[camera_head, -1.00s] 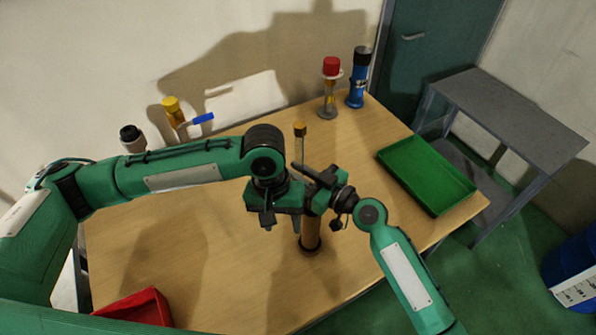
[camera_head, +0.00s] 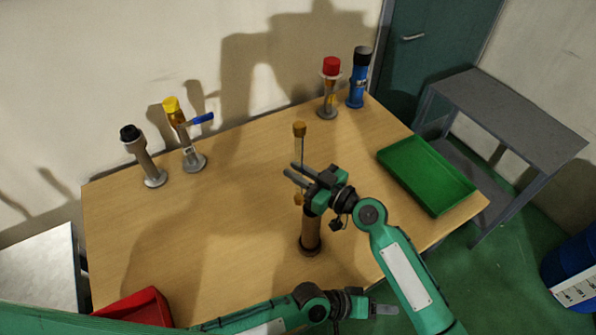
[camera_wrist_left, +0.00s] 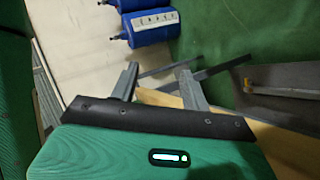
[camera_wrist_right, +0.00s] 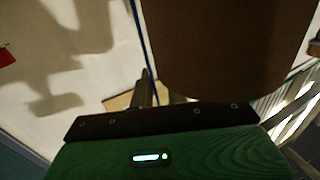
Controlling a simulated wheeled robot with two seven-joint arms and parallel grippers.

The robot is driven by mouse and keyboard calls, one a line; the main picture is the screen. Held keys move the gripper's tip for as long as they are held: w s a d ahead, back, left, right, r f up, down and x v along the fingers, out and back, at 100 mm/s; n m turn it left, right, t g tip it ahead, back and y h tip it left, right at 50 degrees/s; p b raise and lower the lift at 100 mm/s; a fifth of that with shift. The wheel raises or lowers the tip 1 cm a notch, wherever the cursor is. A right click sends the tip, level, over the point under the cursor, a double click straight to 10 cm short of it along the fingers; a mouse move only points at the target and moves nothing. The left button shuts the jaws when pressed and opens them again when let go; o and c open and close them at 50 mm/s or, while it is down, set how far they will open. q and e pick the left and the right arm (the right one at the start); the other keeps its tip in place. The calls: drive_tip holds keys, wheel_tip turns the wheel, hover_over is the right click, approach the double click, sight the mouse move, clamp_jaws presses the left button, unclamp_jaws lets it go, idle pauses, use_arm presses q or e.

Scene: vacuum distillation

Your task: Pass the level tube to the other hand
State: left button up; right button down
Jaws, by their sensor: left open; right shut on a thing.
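The level tube is upright, thin and clear with a blue line inside and amber ends; its upper end (camera_head: 299,130) stands above my right gripper (camera_head: 291,171) in the head view. The gripper is shut on the tube's middle. The tube's lower end (camera_head: 298,199) shows just below the fingers. In the right wrist view the blue line (camera_wrist_right: 140,35) rises beside the fingers. My left gripper (camera_head: 384,310) is open and empty near the front table edge, well apart from the tube. Its parted fingers also show in the left wrist view (camera_wrist_left: 158,82).
A brown column (camera_head: 311,236) stands on the table below my right gripper. Black-topped (camera_head: 144,160), yellow-topped (camera_head: 184,135), red-topped (camera_head: 330,90) and blue (camera_head: 357,80) items stand along the back. A green tray (camera_head: 427,174) is right, a red bin (camera_head: 137,307) front left. The table's middle-left is clear.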

use_arm(q)
drive_tip(key=s+d+f+t+y, duration=0.1)
drive_tip(key=s+d+f+t, duration=0.15)
drive_tip(key=s+f, duration=0.7)
drive_tip(key=a+f+y, duration=0.2)
drive_tip(key=a+f, duration=0.3)
drive_tip(key=f, duration=0.4)
drive_tip(key=s+a+f+y, duration=0.1)
drive_tip(key=a+f+y, duration=0.2)
drive_tip(key=a+f, duration=0.65)
drive_tip(key=s+a+f+y, duration=0.1)
drive_tip(key=a+f+y, duration=0.35)
drive_tip(key=a, duration=0.75)
drive_tip(key=s+a+f+g+y, duration=0.1)
drive_tip(key=s+a+f, duration=0.3)
drive_tip(key=a, duration=0.6)
drive_tip(key=s+a+f+g+y, duration=0.1)
drive_tip(key=s+a+f+g, duration=0.1)
drive_tip(key=s+a+f, duration=0.3)
drive_tip(key=s+a, duration=0.3)
drive_tip(key=a, duration=0.2)
